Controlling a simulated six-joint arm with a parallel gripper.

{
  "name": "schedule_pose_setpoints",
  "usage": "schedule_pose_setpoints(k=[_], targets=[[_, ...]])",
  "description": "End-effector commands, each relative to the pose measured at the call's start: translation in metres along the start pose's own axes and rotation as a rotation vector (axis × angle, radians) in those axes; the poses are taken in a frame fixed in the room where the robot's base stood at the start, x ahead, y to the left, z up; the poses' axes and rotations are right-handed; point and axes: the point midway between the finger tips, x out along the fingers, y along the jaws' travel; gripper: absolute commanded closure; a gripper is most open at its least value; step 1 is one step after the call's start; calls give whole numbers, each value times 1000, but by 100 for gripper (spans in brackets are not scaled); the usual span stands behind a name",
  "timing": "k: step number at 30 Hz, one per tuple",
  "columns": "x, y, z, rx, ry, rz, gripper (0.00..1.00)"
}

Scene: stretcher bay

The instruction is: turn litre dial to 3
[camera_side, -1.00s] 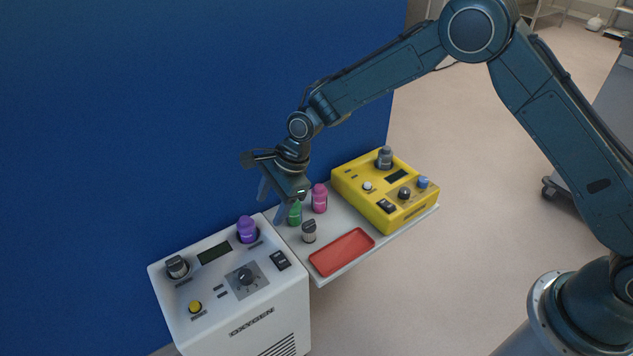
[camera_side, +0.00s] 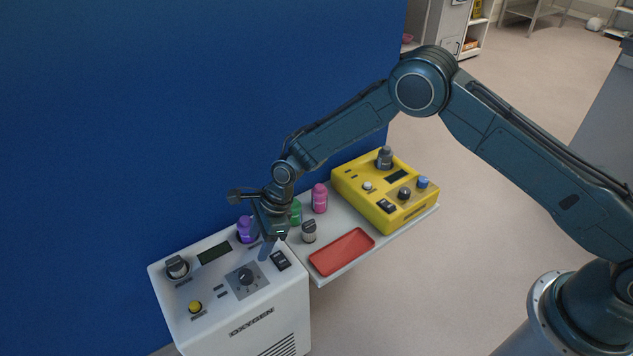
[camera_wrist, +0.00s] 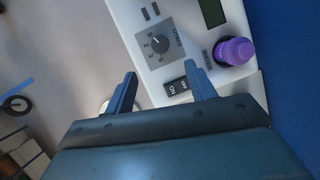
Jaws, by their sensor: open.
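The litre dial (camera_side: 246,276) is a black knob on a grey square plate, on top of the white oxygen unit (camera_side: 250,332). In the wrist view the dial (camera_wrist: 159,44) sits ahead of the fingers, with a number scale around it; I cannot read its pointer setting for certain. My gripper (camera_side: 268,250) is open and empty, pointing down above the unit's right side, to the right of the dial and apart from it. In the wrist view its fingers (camera_wrist: 160,90) are spread, with the black rocker switch (camera_wrist: 176,88) between and beyond them.
A purple bottle (camera_side: 247,229), a grey-capped connector (camera_side: 177,266) and a yellow button (camera_side: 195,306) surround the dial. The side shelf holds pink (camera_side: 319,198) and green (camera_side: 296,213) bottles, a grey-topped piece (camera_side: 309,231), a red tray (camera_side: 342,252) and a yellow unit (camera_side: 385,190).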

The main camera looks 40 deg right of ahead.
Motion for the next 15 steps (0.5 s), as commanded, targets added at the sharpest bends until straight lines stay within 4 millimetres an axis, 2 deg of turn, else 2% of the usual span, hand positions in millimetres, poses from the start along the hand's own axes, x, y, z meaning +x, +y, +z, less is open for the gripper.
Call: schedule_pose_setpoints(k=[15], targets=[[64, 1, -1, -1, 1, 2, 45]])
